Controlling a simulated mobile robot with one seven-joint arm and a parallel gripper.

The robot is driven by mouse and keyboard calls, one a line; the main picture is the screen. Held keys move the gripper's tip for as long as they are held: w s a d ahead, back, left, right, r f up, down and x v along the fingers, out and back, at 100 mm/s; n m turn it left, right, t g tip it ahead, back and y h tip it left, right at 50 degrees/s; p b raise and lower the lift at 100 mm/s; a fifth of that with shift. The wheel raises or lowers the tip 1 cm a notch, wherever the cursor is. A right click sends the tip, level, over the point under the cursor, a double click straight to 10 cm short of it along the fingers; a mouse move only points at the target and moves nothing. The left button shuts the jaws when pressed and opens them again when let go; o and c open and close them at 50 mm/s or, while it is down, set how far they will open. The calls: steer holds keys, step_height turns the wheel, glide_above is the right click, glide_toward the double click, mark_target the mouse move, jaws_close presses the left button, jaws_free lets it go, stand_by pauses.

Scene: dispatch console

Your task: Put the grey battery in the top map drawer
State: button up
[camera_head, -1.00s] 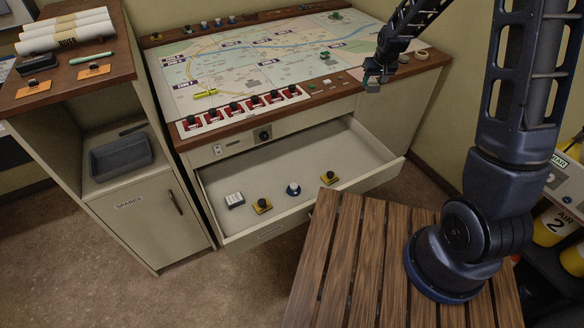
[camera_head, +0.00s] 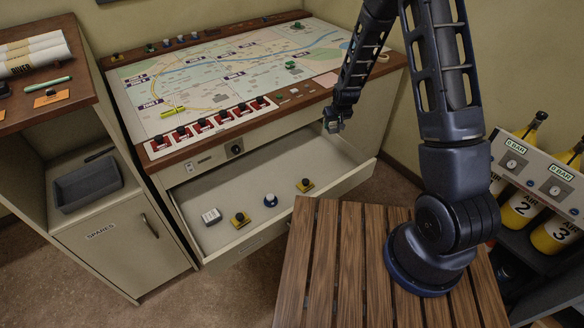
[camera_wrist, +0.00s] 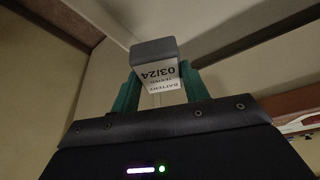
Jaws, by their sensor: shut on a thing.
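My gripper (camera_head: 334,124) is shut on the grey battery (camera_wrist: 158,68), which has a white label reading "BATTERY" and "03/24". The wrist view shows the battery between my green fingers. In the head view my gripper hangs over the back right part of the open top map drawer (camera_head: 345,180), just in front of the console's wooden edge. The drawer is pulled out. Inside it lie a white labelled block (camera_head: 211,216), two yellow-based black knobs (camera_head: 239,220) (camera_head: 305,185) and a blue-and-white knob (camera_head: 270,200).
The map table (camera_head: 225,70) has a row of red switches (camera_head: 210,127) along its front edge. A spares cabinet (camera_head: 115,245) with a grey tray (camera_head: 88,185) stands at left. Yellow air cylinders (camera_head: 555,236) stand at right. The drawer's right and back floor is clear.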

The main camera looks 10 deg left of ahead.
step_height(320, 180, down, 19)
stand_by(0.8)
steer(key=shift+f, duration=0.1)
steer(key=o, duration=1.1)
steer(key=v, duration=1.2)
steer(key=shift+r, duration=0.2)
